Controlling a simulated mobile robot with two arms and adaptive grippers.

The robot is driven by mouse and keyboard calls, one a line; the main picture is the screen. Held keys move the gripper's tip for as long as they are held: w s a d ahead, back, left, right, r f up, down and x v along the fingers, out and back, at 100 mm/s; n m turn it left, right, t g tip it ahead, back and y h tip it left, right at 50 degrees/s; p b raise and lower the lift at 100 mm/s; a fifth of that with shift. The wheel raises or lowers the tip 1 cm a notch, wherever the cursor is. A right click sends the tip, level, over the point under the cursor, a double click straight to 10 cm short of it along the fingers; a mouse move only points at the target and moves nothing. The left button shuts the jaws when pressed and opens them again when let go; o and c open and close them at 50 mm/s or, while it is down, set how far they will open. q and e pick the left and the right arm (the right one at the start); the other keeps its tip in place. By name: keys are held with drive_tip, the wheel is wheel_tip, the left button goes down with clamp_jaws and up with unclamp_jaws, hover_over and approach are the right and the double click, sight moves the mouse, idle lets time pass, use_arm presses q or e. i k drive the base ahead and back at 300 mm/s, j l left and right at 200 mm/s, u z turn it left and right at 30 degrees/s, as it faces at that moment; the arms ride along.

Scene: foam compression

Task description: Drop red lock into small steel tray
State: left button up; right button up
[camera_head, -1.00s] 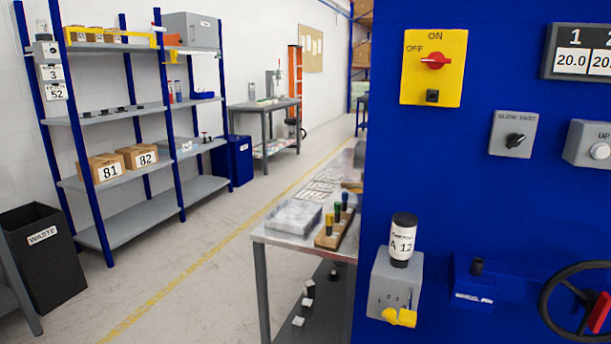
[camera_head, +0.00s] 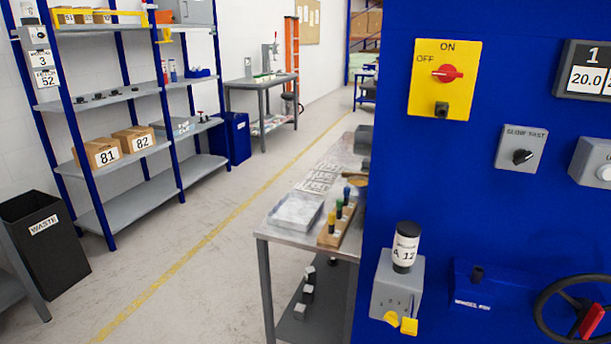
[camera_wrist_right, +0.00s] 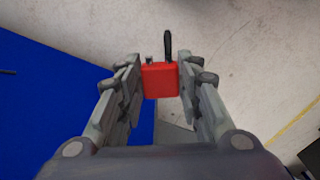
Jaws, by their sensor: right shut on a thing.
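The red lock (camera_wrist_right: 160,80), a red block with a dark shackle, shows in the right wrist view. My right gripper (camera_wrist_right: 160,78) is shut on it, one finger on each side, and holds it above the floor. A small steel tray (camera_head: 280,222) stands on the near end of the steel bench in the head view, left of a wooden rack. The tray looks empty. Neither gripper shows in the head view, and my left gripper is in no view.
The steel bench (camera_head: 272,238) stands left of a big blue machine panel (camera_head: 440,180). A wooden rack (camera_head: 338,228) with coloured-handled tools sits beside the tray. A black waste bin (camera_head: 45,250) and shelving (camera_head: 120,180) stand at the left. The floor between is clear.

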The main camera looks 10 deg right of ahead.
sight(306, 213)
drive_tip(key=i+j+z, duration=0.9)
drive_tip(key=j, duration=0.35)
drive_tip(key=i+j+z, duration=0.4)
drive_tip(key=j, duration=0.45)
drive_tip(key=i+j+z, duration=0.2)
drive_tip(key=j+z, duration=0.25)
drive_tip(key=j, duration=0.45)
drive_tip(key=j+z, duration=0.45)
drive_tip(key=j, duration=0.45)
drive_tip(key=j+z, duration=0.45)
drive_tip(key=j, duration=0.55)
drive_tip(key=k, duration=0.05)
